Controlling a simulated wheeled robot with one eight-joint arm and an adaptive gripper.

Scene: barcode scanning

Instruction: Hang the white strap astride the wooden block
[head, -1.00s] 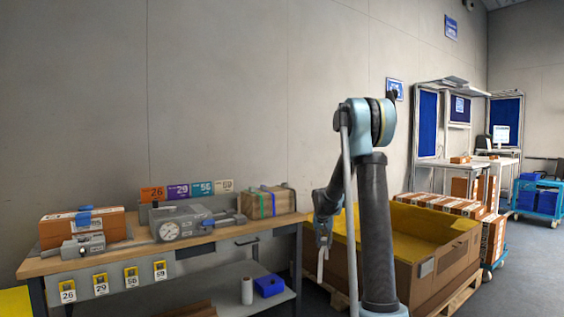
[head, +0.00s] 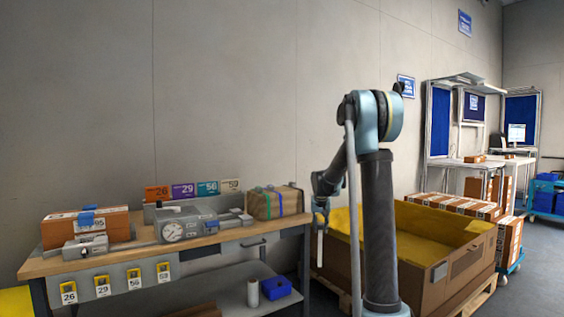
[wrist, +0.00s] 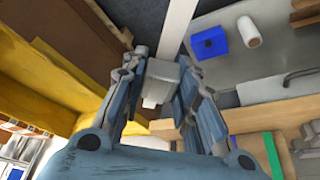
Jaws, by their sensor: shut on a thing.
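The white strap (head: 320,246) hangs down from my gripper (head: 320,213) in the head view, in front of the large carton's left end. In the wrist view my gripper (wrist: 166,78) is shut on the strap's pale grey piece (wrist: 158,80), and a white strip (wrist: 176,28) runs from it towards the top edge. The wooden block (head: 262,206) stands on the right end of the workbench, with a green and a blue band over it. My gripper is to the right of the block and apart from it. In the wrist view the bands show at lower right.
The workbench (head: 200,243) holds a dial device (head: 180,226), a brown parcel (head: 110,228) and number plates. A blue bin (head: 277,288) and a white roll (head: 253,292) are on its lower shelf. A large open carton (head: 428,283) with yellow lining stands close to my arm.

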